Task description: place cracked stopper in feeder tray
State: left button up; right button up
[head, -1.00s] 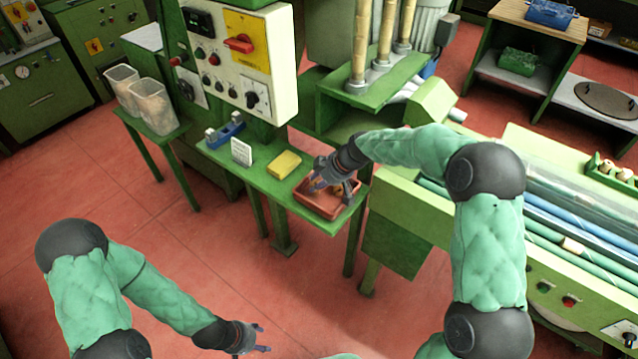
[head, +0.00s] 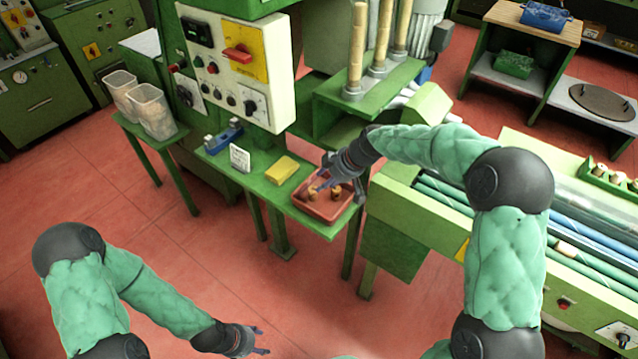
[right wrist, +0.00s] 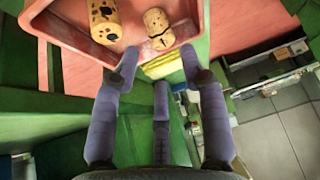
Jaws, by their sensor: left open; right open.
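A red tray (head: 324,217) sits at the right end of the narrow green bench and holds two cork stoppers. In the right wrist view, one stopper (right wrist: 157,28) has a dark crack-like line across it. The other (right wrist: 104,20) has dark round pits. Both lie inside the tray (right wrist: 68,46), apart from each other. In the head view they are small (head: 337,194), and I cannot tell which is cracked. My right gripper (head: 326,183) is open and empty above the tray, its fingers apart by the near rim. My left gripper (head: 262,342) is open and empty, low over the floor.
On the bench are a yellow block (head: 282,169), a white card (head: 240,157) and a blue fixture (head: 223,137). At right, a machine with long rollers carries a cork (head: 565,250). A green tray (head: 612,182) with several stoppers sits behind it.

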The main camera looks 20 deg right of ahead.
jog(key=p+v, duration=0.1)
jog(key=v, duration=0.5)
